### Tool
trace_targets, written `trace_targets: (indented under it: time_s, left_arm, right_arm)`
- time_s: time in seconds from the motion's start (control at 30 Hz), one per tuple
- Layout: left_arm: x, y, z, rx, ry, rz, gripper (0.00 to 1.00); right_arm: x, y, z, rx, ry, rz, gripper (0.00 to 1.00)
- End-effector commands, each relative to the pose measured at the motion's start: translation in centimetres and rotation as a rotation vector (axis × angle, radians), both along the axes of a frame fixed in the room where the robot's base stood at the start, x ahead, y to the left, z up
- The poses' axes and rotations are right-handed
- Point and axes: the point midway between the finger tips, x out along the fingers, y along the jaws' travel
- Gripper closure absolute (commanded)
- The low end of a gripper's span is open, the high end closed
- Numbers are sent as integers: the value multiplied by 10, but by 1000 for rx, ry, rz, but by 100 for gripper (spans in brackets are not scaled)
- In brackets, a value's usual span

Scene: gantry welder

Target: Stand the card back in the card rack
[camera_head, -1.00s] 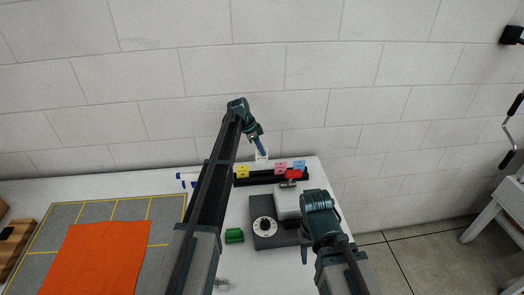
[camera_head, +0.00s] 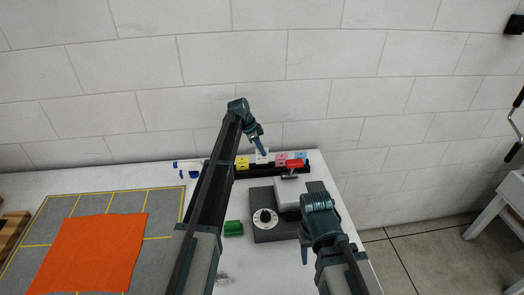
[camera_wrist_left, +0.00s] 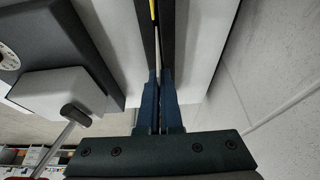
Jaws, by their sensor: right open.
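The card rack (camera_head: 266,172) is a long black holder near the back edge of the table, with yellow, pink and blue cards standing in it. The white card (camera_head: 262,156) is between the yellow and pink ones, level with their row. My left gripper (camera_head: 263,150) is right above it, its blue fingers close together on the card's top. In the left wrist view the fingers (camera_wrist_left: 159,110) line up over the rack's slot, with a thin pale edge between them. Whether the card touches the slot floor is hidden. My right gripper (camera_head: 304,254) hangs open, low right, apart from the rack.
A dark device with a white dial (camera_head: 265,223) and a light box with a red handle (camera_head: 294,163) stand in front of the rack. A green block (camera_head: 233,228) lies left of it. An orange cloth (camera_head: 90,250) covers part of the grey mat (camera_head: 165,205). The wall is close behind.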

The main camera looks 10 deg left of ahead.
Motion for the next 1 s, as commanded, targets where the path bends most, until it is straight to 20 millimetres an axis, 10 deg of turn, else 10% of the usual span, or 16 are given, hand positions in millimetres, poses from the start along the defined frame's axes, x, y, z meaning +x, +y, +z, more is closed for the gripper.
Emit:
trace_targets:
  time_s: [0.83, 1.0]
  left_arm:
    - [0, 0, -37, 0, 0, 0, 100]
    - [0, 0, -37, 0, 0, 0, 70]
  right_arm:
    - [0, 0, -37, 0, 0, 0, 50]
    - [0, 0, -37, 0, 0, 0, 50]
